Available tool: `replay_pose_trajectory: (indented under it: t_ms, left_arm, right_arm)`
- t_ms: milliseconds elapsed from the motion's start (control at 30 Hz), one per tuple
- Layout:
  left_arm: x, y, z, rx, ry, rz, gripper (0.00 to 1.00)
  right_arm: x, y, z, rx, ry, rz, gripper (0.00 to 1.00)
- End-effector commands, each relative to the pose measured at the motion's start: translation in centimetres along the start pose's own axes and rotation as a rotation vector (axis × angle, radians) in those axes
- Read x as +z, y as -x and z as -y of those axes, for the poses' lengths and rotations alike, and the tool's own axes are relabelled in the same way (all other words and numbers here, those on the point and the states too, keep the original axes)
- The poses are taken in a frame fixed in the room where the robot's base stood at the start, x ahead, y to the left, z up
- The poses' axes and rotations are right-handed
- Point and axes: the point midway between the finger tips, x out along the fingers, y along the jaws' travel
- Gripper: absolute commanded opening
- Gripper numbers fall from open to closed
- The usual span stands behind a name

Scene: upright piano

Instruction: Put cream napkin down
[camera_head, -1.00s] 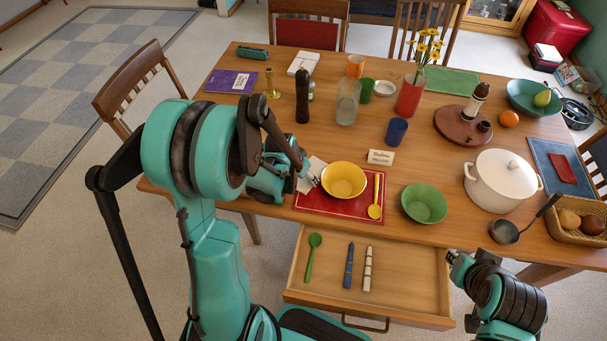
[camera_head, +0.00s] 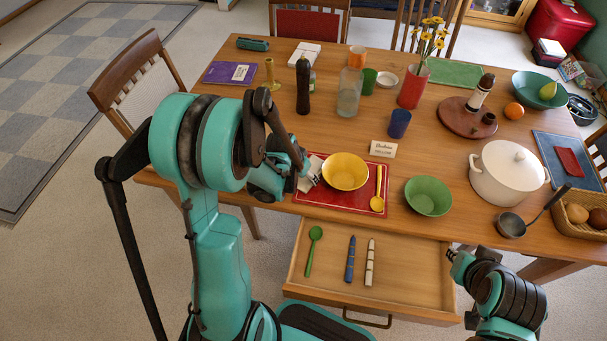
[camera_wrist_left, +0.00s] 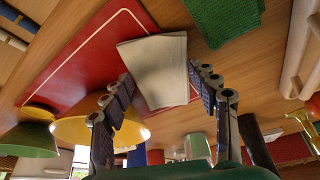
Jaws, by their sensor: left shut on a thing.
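The cream napkin (camera_wrist_left: 160,68) is a flat, folded pale cloth between the fingertips of my left gripper (camera_wrist_left: 160,88) in the left wrist view. The left gripper is shut on it. It overlaps the edge of the red placemat (camera_wrist_left: 85,55); I cannot tell whether it touches the table. In the head view, my left gripper (camera_head: 309,177) is at the left end of the red placemat (camera_head: 330,199), left of the yellow bowl (camera_head: 345,171), and a small part of the napkin (camera_head: 314,165) shows. My right gripper (camera_head: 456,259) is low by the drawer's right side; its fingers are unclear.
A yellow spoon (camera_head: 377,203) lies on the placemat, with a green bowl (camera_head: 428,196) to the right. The open drawer (camera_head: 410,278) below holds a green spoon and two slim items. A green cloth (camera_wrist_left: 225,18) lies beyond the napkin in the wrist view.

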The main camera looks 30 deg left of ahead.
Motion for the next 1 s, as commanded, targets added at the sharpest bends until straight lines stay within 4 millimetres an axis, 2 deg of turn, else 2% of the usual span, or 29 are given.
replay_pose_trajectory:
  t_ms: [400,433,500,533,867,1000]
  left_arm:
    - [0.4,-0.9,0.0,0.0,0.0,0.0,0.48]
    - [0.4,-0.9,0.0,0.0,0.0,0.0,0.63]
    - [0.3,-0.8,0.0,0.0,0.0,0.0,0.81]
    - [0.3,-0.8,0.0,0.0,0.0,0.0,0.84]
    - [0.3,-0.7,0.0,0.0,0.0,0.0,0.84]
    - [0.3,0.3,0.0,0.0,0.001,0.0,0.84]
  right_arm:
    - [0.6,-0.8,0.0,0.0,0.0,0.0,0.17]
    - [0.6,-0.8,0.0,0.0,0.0,0.0,0.17]
    - [0.5,-0.7,0.0,0.0,0.0,0.0,0.17]
    - [0.5,-0.7,0.0,0.0,0.0,0.0,0.17]
    - [0.5,-0.7,0.0,0.0,0.0,0.0,0.17]
    - [0.5,-0.7,0.0,0.0,0.0,0.0,0.17]
